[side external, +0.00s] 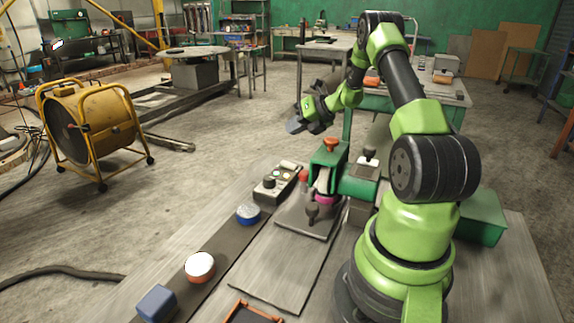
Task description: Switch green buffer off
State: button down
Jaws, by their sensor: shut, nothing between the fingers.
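The green buffer (326,160) stands on the bench in front of my arm. It has an orange knob on top and a pinkish-purple part low at its front. A dark control box (272,188) with knobs and a light button sits just left of it. A red knob (303,176) shows between the box and the buffer. I cannot tell which of these is the switch, or its position. My gripper (297,125) is shut and empty, in the air above and slightly left of the buffer, touching nothing.
A black-knobbed fitting (370,155) stands right of the buffer.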

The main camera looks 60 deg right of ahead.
aim_at(290, 163)
jog(key=shift+w+f, duration=0.2)
jog(key=shift+f, duration=1.05)
jog(key=shift+w+f, duration=0.15)
jog(key=shift+f, duration=1.15)
jog(key=shift+w+f, duration=0.2)
jog(key=shift+f, duration=1.65)
jog(key=shift+r, duration=0.1)
jog(key=shift+s+r, duration=0.1)
jog(key=shift+r, duration=0.35)
jog(key=shift+s+r, duration=0.15)
jog(key=shift+r, duration=1.1)
jog(key=shift+s+r, duration=0.15)
jog(key=shift+r, duration=1.1)
